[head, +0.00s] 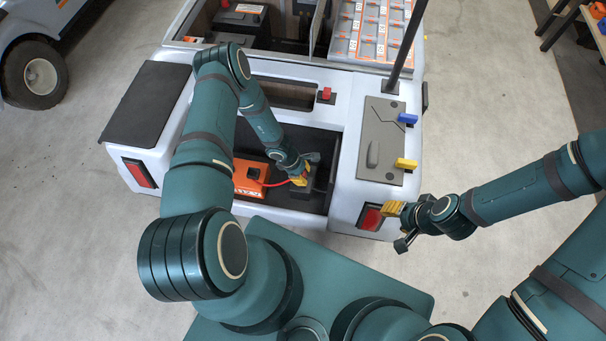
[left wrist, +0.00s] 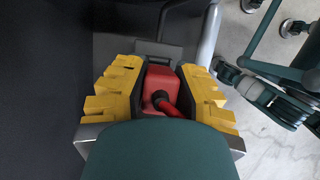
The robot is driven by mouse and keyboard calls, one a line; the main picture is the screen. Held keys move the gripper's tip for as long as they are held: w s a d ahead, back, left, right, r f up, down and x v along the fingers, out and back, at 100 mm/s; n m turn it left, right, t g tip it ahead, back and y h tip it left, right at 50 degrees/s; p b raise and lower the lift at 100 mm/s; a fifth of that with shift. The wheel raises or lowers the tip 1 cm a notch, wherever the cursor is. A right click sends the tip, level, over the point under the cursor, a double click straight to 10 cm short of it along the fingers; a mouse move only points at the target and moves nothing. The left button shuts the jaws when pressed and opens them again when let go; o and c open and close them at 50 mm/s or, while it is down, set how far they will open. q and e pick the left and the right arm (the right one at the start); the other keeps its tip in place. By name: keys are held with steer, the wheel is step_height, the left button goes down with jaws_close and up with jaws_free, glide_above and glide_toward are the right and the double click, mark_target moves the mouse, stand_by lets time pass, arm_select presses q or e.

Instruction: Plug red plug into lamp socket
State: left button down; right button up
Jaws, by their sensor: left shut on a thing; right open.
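My left gripper (head: 300,179) reaches down into the dark bay at the cart's rear. In the left wrist view its yellow fingers (left wrist: 160,88) are shut on the red plug (left wrist: 160,82), which has a red cable at its back. The red cable (head: 276,183) runs from an orange box (head: 249,178) in the bay. A dark grey block (head: 301,193) lies just under the left gripper; I cannot tell whether it is the lamp socket or whether the plug touches it. My right gripper (head: 393,211) is open and empty beside the cart's right rear lamp.
The white cart (head: 338,150) surrounds the bay with raised walls.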

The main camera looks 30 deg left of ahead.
arm_select(q)
steer(key=shift+f+b, duration=0.9)
steer(key=shift+f, duration=0.2)
steer(key=c, duration=0.8)
jaws_free()
steer(key=shift+r, duration=0.1)
steer(key=v, duration=1.2)
